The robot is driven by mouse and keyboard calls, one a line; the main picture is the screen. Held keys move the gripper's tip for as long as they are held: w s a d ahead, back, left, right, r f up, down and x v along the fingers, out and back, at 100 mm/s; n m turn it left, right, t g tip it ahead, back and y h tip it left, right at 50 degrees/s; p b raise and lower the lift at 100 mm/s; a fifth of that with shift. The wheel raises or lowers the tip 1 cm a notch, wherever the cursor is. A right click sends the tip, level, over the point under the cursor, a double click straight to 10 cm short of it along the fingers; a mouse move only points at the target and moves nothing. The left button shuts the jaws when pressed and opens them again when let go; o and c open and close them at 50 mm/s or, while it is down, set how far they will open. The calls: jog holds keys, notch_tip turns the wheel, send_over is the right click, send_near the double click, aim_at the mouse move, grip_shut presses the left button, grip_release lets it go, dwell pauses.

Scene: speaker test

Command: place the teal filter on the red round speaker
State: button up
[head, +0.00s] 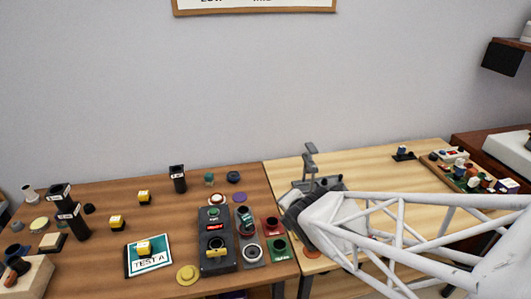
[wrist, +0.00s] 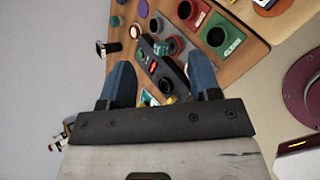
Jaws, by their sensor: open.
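The teal filter (head: 209,178) looks like a small dark-teal round piece standing on the brown table near its back edge. It also shows at the top of the wrist view (wrist: 143,8). In the head view my arm hides the fingers.
A purple disc (head: 239,198) and dark-blue piece (head: 233,177) lie close to the filter.

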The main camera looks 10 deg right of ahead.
jog(key=s+r+m+g, duration=0.3)
jog(key=s+r+m, duration=0.3)
jog(key=m, duration=0.6)
jog(key=s+r+m+g, duration=0.4)
jog(key=s+r+m, duration=0.2)
jog(key=s+m, duration=0.4)
jog(key=shift+a+m+g, duration=0.2)
jog(key=shift+m+g, duration=0.1)
jog(key=shift+m, duration=0.9)
jog(key=shift+r, duration=0.1)
